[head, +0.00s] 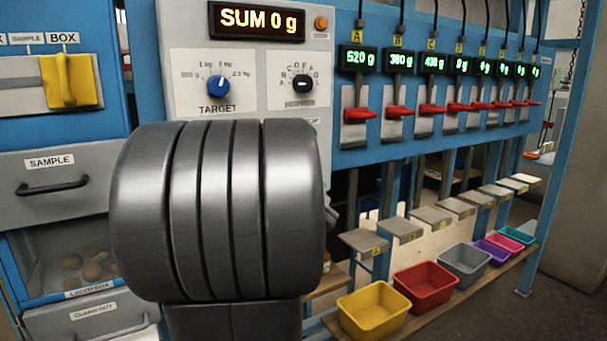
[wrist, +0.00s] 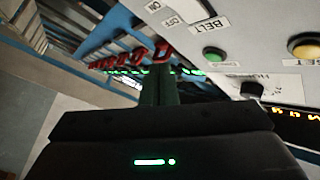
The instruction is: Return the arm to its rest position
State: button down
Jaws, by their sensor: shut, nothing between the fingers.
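A large grey metal joint of my arm fills the middle left of the head view, in front of the panel. My gripper is hidden behind it there. In the wrist view my gripper (wrist: 159,72) shows as a dark body with a green light and two dark fingers pressed together, shut and empty. The fingers point toward the blurred row of red levers (wrist: 130,58). The panel with the BELT switch and a green button (wrist: 213,54) lies to the right of the fingers, apart from them as far as I can see.
The SUM display (head: 257,21) reads 0 g above the TARGET knob (head: 218,85). Red levers (head: 360,114) hang under green displays on the right. Yellow (head: 374,311), red (head: 425,287) and grey (head: 463,263) bins stand on a low shelf. A drawer (head: 52,187) is at left.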

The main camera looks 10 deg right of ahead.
jog(key=p, duration=0.1)
jog(key=w+p, duration=0.2)
jog(key=shift+a+r, duration=0.35)
jog(key=shift+p, duration=0.6)
jog(key=s+d+f+b, duration=0.1)
jog(key=s+d+b, duration=0.1)
jog(key=s, duration=0.3)
jog(key=shift+s+b, duration=0.3)
jog(key=shift+b, duration=0.3)
